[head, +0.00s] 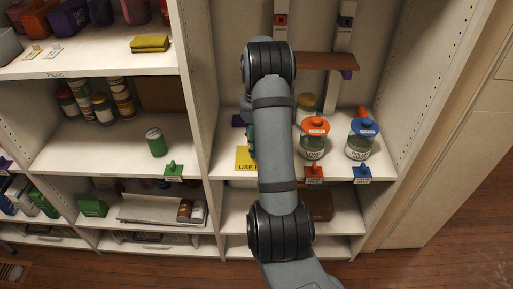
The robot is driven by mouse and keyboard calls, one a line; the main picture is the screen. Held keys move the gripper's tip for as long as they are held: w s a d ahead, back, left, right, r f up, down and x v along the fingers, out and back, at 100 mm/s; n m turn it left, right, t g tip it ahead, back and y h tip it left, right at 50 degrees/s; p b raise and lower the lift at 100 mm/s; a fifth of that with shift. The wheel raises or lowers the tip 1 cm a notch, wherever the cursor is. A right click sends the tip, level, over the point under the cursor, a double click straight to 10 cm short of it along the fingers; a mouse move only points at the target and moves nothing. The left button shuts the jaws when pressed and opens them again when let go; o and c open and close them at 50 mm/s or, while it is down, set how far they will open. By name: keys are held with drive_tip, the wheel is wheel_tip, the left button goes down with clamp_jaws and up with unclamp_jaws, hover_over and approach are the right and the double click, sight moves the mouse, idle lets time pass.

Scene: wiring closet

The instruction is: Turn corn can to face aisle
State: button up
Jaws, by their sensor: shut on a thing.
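No can shows a readable corn label, so I cannot tell which one is the corn can. A green can (156,142) with a pale metal top stands alone near the front of the left middle shelf. Several cans (101,106) with red, green and pale labels stand together further back on that shelf. My arm runs up the middle of the picture and bends at the top. My gripper is hidden behind the arm, and so is anything in it. A small teal and dark sliver shows at the arm's left edge; I cannot tell what it is.
Right of my arm stand a jar with an orange lid (312,145) and a jar with a blue lid (362,145). A yellow sign (245,158) lies at the shelf front. An upright divider (199,100) separates the bays. The left middle shelf has free room around the green can.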

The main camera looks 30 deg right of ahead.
drive_tip(key=shift+w+d+f+p, duration=0.15)
drive_tip(key=shift+w+d, duration=0.15)
drive_tip(key=shift+w, duration=0.25)
drive_tip(key=shift+w+d+f+p, duration=0.15)
drive_tip(key=shift+w+d, duration=0.15)
drive_tip(key=shift+w, duration=0.2)
wheel_tip(320, 180, down, 3)
drive_tip(key=b, duration=0.3)
drive_tip(key=shift+r, duration=0.15)
drive_tip(key=shift+f+b, duration=0.75)
drive_tip(key=shift+b, duration=0.1)
drive_tip(key=o, duration=1.5)
drive_tip(key=shift+s, duration=0.1)
drive_tip(key=shift+r+p, duration=2.8)
drive_tip(key=shift+r, duration=1.25)
